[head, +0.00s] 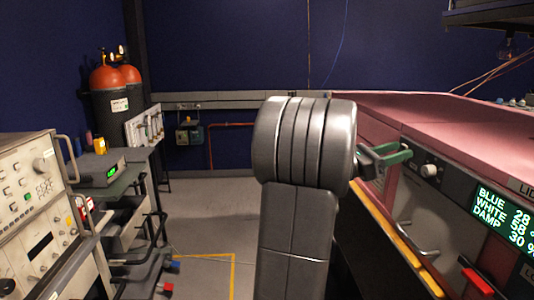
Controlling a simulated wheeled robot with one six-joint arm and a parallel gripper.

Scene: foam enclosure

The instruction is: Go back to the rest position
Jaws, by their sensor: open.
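The thick grey links of my own arm stand upright in the middle of the head view and hide part of the floor and the pink-topped bench behind them. What looks like my gripper (388,157) sticks out to the right from behind the upper link, with greenish fingers spread apart. It is in front of the bench's control panel, near a round knob (429,170). I see nothing held between the fingers. I cannot tell whether they touch the panel.
The pink-topped bench (450,117) fills the right side, with a lit display (503,217) and a yellow-orange front edge (405,250). Instruments (30,210) and a cart (140,165) line the left. Orange-topped cylinders (112,85) stand behind. Grey floor (215,215) is clear left of my arm.

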